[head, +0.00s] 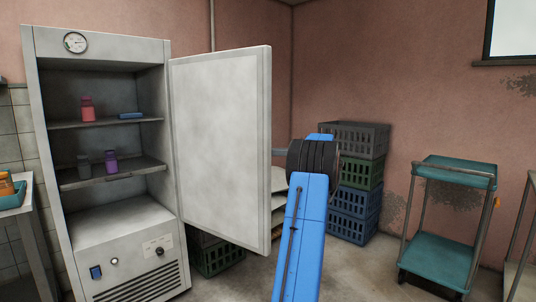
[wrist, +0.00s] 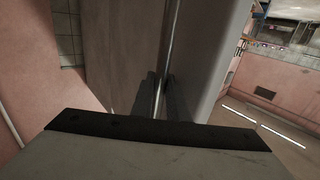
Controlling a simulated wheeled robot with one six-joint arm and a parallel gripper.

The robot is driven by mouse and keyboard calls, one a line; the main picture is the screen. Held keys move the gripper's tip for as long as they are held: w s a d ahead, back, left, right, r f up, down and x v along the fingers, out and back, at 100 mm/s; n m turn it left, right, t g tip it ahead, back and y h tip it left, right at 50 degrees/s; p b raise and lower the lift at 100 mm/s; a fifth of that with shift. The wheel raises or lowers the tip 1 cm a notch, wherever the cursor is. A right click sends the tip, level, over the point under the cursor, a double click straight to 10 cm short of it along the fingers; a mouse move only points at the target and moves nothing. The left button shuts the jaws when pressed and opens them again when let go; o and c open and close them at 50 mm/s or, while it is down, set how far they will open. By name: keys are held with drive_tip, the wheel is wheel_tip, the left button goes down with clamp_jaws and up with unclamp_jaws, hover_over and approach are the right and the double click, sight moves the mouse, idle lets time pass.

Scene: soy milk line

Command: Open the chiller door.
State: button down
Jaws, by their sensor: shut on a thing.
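The white chiller (head: 105,230) stands at the left in the head view. Its door (head: 222,140) is swung wide open to the right, inner face showing, and the shelves are exposed. In the wrist view the door (wrist: 205,70) shows close up with a thin upright metal handle (wrist: 175,30) on it. My gripper (wrist: 159,95) is shut on this handle, a dark finger on each side. In the head view the door hides the handle and my gripper's fingers; my blue arm reaches behind the door's right edge.
Inside the chiller are a red bottle (head: 87,108), a purple bottle (head: 111,162), a grey bottle (head: 84,167) and a blue item (head: 130,115). Stacked crates (head: 354,200) stand behind my arm. A teal cart (head: 440,255) stands at the right. Some floor between is clear.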

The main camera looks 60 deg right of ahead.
drive_tip(key=c, duration=1.7)
unclamp_jaws()
drive_tip(key=v, duration=1.2)
